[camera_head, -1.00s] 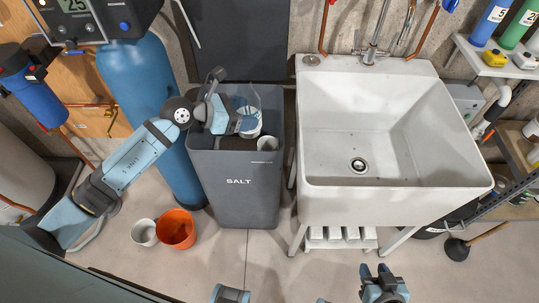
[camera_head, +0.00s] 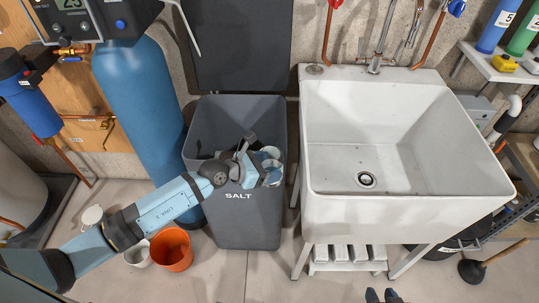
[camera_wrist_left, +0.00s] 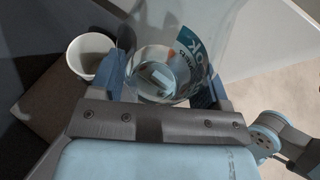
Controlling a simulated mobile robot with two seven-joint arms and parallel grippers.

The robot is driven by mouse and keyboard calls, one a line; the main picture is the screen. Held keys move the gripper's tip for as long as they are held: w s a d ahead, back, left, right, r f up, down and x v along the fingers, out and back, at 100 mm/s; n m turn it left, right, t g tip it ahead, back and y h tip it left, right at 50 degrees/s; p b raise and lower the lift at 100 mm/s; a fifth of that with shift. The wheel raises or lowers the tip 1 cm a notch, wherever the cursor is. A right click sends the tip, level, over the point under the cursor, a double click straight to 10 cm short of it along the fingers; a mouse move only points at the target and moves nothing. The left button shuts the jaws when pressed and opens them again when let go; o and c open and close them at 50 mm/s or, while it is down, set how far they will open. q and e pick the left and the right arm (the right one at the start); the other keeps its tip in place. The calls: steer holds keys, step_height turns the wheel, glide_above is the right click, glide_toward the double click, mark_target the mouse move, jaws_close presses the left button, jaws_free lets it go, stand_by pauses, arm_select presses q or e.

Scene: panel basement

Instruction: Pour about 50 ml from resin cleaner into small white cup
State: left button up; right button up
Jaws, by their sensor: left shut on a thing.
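The resin cleaner (camera_wrist_left: 205,45) is a clear, open-topped vessel with a teal-and-white label, partly readable. A little clear liquid seems to lie at its bottom. My left gripper (camera_head: 264,168) is shut on it over the front rim of the SALT bin; the vessel (camera_head: 272,177) shows at the fingertips. The small white cup (camera_wrist_left: 88,55) stands upright just left of the vessel in the left wrist view, apart from it, on a brown surface. In the head view the cup (camera_head: 270,152) is just behind the vessel. My right gripper (camera_head: 381,296) shows only its fingertips at the bottom edge, spread and empty.
The grey SALT bin (camera_head: 238,225) has its lid (camera_head: 240,50) raised behind. A white sink (camera_head: 340,207) stands close on the right. A blue tank (camera_head: 140,100) stands left. An orange bucket (camera_head: 171,250) and a white pail (camera_head: 138,254) are on the floor.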

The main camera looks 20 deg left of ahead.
arm_select(q)
steer(key=shift+r+g+p, duration=0.25)
steer(key=shift+g+p, duration=0.05)
steer(key=shift+p, duration=0.05)
